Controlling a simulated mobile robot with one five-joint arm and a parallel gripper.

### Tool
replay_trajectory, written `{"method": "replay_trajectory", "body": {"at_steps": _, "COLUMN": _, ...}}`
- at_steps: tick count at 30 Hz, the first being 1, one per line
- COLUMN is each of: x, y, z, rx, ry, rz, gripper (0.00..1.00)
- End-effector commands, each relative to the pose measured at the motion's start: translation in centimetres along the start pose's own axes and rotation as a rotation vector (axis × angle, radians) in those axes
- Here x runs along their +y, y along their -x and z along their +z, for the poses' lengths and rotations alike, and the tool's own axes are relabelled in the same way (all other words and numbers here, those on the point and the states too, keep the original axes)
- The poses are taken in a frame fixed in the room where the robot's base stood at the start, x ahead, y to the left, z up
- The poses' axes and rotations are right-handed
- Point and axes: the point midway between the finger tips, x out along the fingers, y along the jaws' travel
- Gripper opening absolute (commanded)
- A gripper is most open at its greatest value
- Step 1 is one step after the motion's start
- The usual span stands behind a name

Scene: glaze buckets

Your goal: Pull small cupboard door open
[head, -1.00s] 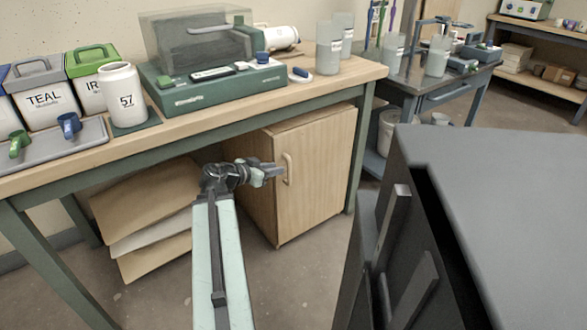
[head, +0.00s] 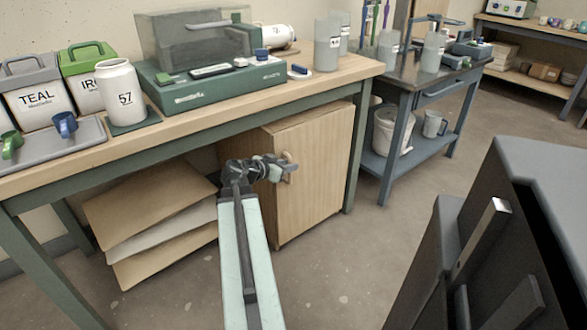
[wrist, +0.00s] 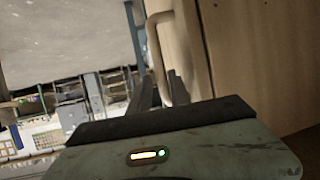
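The small wooden cupboard (head: 262,215) stands under the workbench in the head view. Its door (head: 318,175) looks closed. The door's pale loop handle (head: 289,178) is on the door's left side, partly hidden by my gripper (head: 284,167), which is right at it. In the wrist view, the handle (wrist: 163,55) stands out from the wooden door face on the right. My gripper's dark fingers (wrist: 160,90) are apart, and the lower part of the handle appears between them. I cannot tell whether they touch it.
The workbench (head: 215,115) overhangs the cupboard, with a green leg just right of it. Leaning brown boards (head: 150,220) stand to the left. A blue-grey cart (head: 420,150) stands to the right. The floor before the door is clear.

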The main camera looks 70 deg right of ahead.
Motion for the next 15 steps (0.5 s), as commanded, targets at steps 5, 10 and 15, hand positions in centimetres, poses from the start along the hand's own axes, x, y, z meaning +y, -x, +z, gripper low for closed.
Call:
{"method": "replay_trajectory", "body": {"at_steps": 5, "x": -0.94, "y": -1.12, "z": 0.36, "rx": 0.000, "ry": 0.003, "rz": -0.010, "gripper": 0.23}}
{"method": "replay_trajectory", "body": {"at_steps": 10, "x": -1.21, "y": -1.00, "z": 0.39, "rx": 0.000, "ry": 0.005, "rz": -0.016, "gripper": 0.23}}
{"method": "replay_trajectory", "body": {"at_steps": 15, "x": -1.31, "y": -0.85, "z": 0.43, "rx": 0.000, "ry": 0.006, "rz": -0.018, "gripper": 0.12}}
